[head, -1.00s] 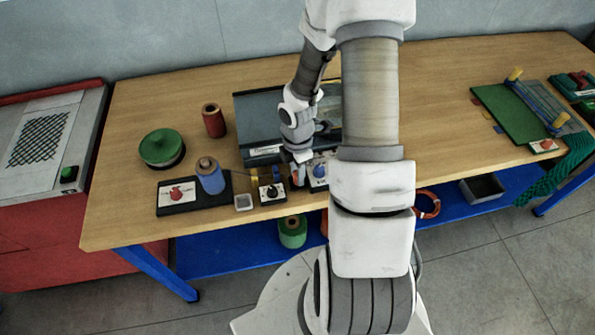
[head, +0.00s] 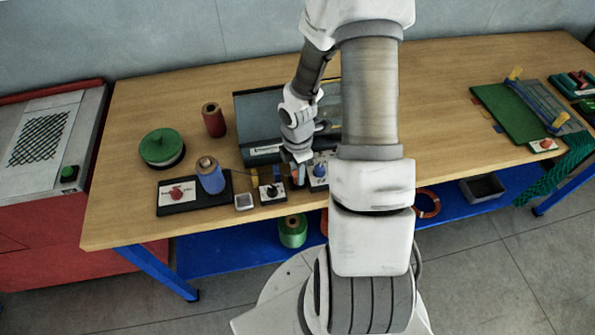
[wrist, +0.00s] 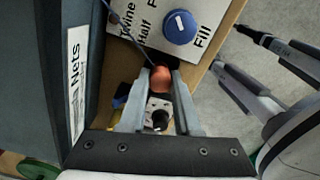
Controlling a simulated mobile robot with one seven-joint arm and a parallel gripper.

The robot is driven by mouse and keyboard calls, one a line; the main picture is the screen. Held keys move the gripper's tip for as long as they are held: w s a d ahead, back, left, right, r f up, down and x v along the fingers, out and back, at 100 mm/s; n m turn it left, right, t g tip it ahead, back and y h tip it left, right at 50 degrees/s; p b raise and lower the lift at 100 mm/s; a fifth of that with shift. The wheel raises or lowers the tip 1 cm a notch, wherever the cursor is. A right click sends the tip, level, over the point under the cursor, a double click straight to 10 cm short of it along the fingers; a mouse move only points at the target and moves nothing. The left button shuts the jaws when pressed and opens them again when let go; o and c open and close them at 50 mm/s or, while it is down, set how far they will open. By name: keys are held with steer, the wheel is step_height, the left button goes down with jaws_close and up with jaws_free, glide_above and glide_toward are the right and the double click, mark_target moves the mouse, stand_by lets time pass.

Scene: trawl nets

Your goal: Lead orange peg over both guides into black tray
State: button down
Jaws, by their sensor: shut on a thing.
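The orange peg (wrist: 161,79) is between the fingertips of my gripper (wrist: 160,90) in the wrist view. My gripper is shut on it; a thin dark strand runs from it toward the upper left. In the head view my gripper (head: 297,168) is at the table's front, between the blue-knob panel (head: 319,172) and the black-knob card (head: 272,192). A small yellow piece (head: 254,176) stands left of it, possibly a guide; a second guide cannot be made out. A flat black base (head: 222,181) carries a blue spool (head: 210,176); I cannot tell whether it is the black tray.
A grey box (wrist: 45,70) labelled "Nets" stands close beside my gripper. A small grey square dish (head: 244,202) sits at the front edge. A red spool (head: 214,121) and green disc (head: 162,147) stand at left. A dark bin (head: 482,188) is on the lower shelf.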

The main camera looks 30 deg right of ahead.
steer(key=shift+f, duration=0.2)
steer(key=c, duration=0.5)
jaws_free()
steer(key=shift+c, duration=0.2)
steer(key=shift+r, duration=0.1)
step_height(320, 180, up, 17)
steer(key=p, duration=0.3)
steer(key=shift+r, duration=0.15)
